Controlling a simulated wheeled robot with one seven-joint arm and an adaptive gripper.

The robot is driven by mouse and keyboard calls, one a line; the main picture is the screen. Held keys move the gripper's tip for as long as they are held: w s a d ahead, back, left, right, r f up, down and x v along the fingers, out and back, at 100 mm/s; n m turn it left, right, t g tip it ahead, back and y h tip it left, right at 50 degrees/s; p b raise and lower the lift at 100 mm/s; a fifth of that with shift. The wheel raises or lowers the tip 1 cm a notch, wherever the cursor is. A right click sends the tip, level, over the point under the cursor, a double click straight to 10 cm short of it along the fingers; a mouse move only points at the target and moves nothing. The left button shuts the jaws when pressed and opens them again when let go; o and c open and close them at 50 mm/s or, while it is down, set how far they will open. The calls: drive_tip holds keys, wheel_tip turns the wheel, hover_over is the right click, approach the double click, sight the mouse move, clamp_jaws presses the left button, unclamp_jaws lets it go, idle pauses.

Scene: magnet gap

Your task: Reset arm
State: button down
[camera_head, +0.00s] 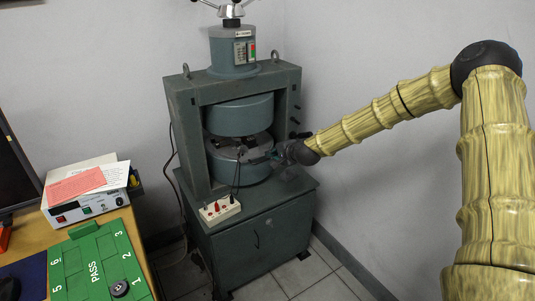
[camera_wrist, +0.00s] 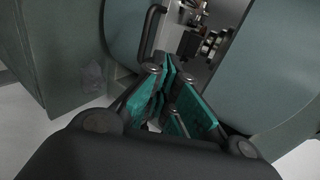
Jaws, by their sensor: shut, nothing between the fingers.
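My gripper (camera_head: 273,155) reaches into the gap of the green-grey electromagnet (camera_head: 240,118) from the right. In the wrist view my gripper (camera_wrist: 168,68) has its teal finger pads brought together with nothing held between them. The two round pole faces of the magnet (camera_wrist: 268,60) stand on either side of the fingers there. A dark holder (camera_head: 232,148) sits in the gap beside my fingertips in the head view. I cannot tell whether the fingers touch it. My patterned yellow arm stretches from the right edge to the magnet.
The magnet stands on a grey cabinet (camera_head: 262,240) with a white terminal box (camera_head: 219,210) and cables in front. At left, a desk holds a green numbered tray (camera_head: 75,272) with a dark round piece (camera_head: 119,288), and a white instrument (camera_head: 95,204) under papers. Floor right of the cabinet is clear.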

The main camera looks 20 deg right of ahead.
drive_tip(key=shift+a+v, duration=0.2)
drive_tip(key=shift+v, duration=1.5)
